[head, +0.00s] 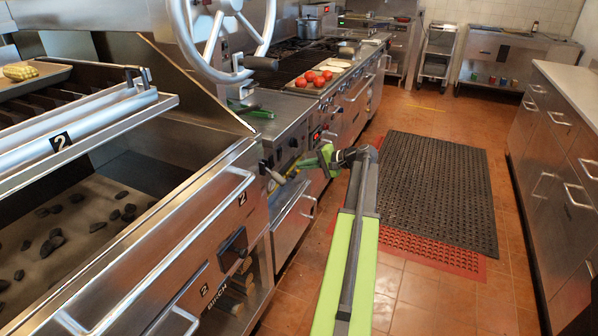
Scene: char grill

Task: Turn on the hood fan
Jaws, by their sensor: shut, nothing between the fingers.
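My gripper (287,176) reaches left from my arm over the aisle. Its fingers are shut and empty, close to the front of the steel cooking line. A control panel (290,147) with dark knobs and a small red display is just beyond the fingers. I cannot tell whether the fingers touch the panel front. No hood shows clearly, and I cannot tell which control belongs to the hood fan.
A char grill (160,225) with a large spoked wheel (222,35) fills the left. Tomatoes (313,79) sit on a board beyond it. Black mat (435,190) lies over red matting in the aisle. Drawer cabinets (560,160) line the right.

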